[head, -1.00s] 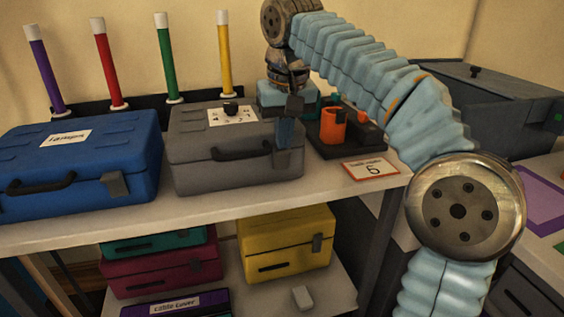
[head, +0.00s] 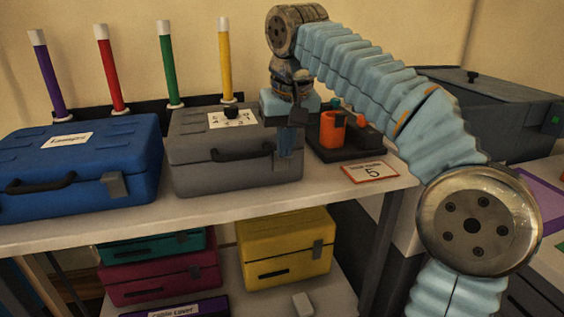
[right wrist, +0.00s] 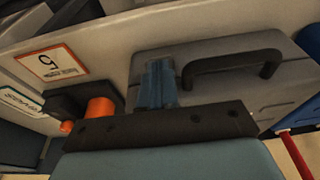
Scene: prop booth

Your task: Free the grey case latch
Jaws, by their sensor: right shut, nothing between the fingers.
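The grey case (head: 225,170) stands closed on the shelf top, its dark handle (head: 242,151) facing front. A dial (head: 231,112) sits on a white marked plate on its lid. My right gripper (head: 289,152) points down at the front right corner of the case, its blue fingers shut and empty. The case's latch is hidden behind these fingers in the head view. In the right wrist view the shut fingers (right wrist: 159,72) overlap the front of the grey case (right wrist: 205,55), beside its handle; I cannot tell whether they touch it. My left gripper is not in view.
A blue case (head: 85,165) stands close on the left. An orange cylinder (head: 332,132) on a dark stand and a number card (head: 370,172) lie to the right. Coloured tubes stand behind. A yellow case (head: 285,250) and others fill the shelf below.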

